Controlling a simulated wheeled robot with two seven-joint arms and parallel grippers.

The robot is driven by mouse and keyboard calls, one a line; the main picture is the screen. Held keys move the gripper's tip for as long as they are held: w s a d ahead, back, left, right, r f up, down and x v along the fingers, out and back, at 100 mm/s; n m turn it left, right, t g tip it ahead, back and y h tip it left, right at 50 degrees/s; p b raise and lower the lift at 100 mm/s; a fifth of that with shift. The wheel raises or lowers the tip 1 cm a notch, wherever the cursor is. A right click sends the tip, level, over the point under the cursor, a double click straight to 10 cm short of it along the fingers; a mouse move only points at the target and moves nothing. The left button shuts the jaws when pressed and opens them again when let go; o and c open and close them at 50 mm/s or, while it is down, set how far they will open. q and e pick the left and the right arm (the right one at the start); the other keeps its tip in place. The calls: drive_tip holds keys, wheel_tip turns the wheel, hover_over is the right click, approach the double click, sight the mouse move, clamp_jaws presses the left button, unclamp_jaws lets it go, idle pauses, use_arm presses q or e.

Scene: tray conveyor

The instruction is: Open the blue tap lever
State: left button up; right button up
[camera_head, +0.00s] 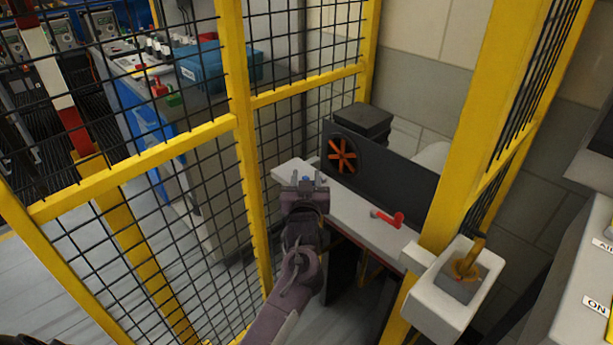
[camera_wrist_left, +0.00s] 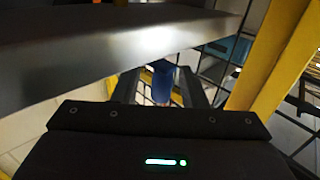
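The blue tap lever (camera_wrist_left: 163,82) shows in the left wrist view between the two fingers of my left gripper (camera_wrist_left: 160,88), with gaps beside it. In the head view only a small blue bit of the lever (camera_head: 306,179) shows between the fingertips. My left gripper (camera_head: 305,184) is open there, over the left part of the light grey bench top. The rest of the lever and its tap body are hidden by my gripper. My right gripper is in neither view.
A red lever (camera_head: 388,218) sits farther right on the bench top (camera_head: 350,212). A dark panel with an orange handwheel (camera_head: 342,156) stands behind. Yellow-framed mesh fencing (camera_head: 240,120) rises at left, and a yellow post (camera_head: 490,110) at right. A grey box with a yellow handle (camera_head: 458,288) is at lower right.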

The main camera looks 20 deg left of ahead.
use_arm(q)
drive_tip(key=v, duration=0.7)
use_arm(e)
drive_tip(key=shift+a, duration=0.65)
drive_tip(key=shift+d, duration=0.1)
